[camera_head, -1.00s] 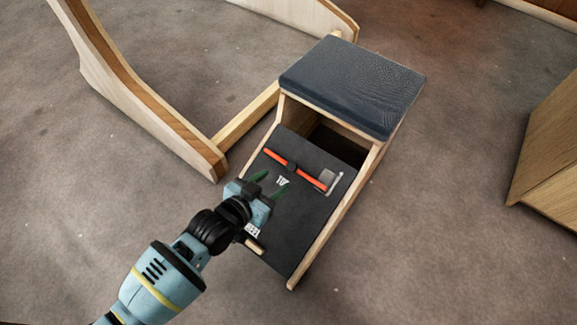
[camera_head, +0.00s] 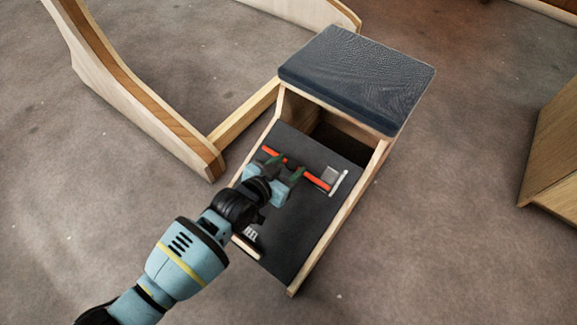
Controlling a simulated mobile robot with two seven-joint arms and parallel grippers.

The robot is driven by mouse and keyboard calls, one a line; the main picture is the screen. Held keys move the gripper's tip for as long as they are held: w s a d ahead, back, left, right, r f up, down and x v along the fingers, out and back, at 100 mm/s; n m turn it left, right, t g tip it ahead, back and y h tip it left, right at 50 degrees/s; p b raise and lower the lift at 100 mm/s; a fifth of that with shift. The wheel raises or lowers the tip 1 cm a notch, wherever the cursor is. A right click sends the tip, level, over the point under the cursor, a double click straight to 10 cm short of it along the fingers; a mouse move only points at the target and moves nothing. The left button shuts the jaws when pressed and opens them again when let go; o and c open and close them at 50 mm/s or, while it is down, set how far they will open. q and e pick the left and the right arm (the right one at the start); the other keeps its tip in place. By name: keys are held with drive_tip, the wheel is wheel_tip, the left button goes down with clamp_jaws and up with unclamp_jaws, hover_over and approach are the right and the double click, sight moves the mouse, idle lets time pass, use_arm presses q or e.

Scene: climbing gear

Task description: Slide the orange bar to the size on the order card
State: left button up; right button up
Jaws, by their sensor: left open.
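The orange bar (camera_head: 317,181) lies across the dark sloped panel (camera_head: 306,232) of a wooden stand. A small grey block (camera_head: 329,175) and a white strip (camera_head: 340,184) are by its right end. My left gripper (camera_head: 287,163) is open, its green fingertips at the middle of the bar. The gripper hides part of the bar and the dark slider seen there before. I cannot tell if the fingers touch anything. My right gripper is not in view.
A dark padded seat (camera_head: 357,77) tops the stand above an open hollow. A curved wooden frame (camera_head: 150,115) stands at the left, joined by a beam. A wooden box (camera_head: 553,150) is at the right. Grey floor is clear around.

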use_arm(q)
drive_tip(key=shift+w+d+f, duration=0.1)
drive_tip(key=shift+w+d, duration=0.1)
drive_tip(key=shift+w, duration=0.05)
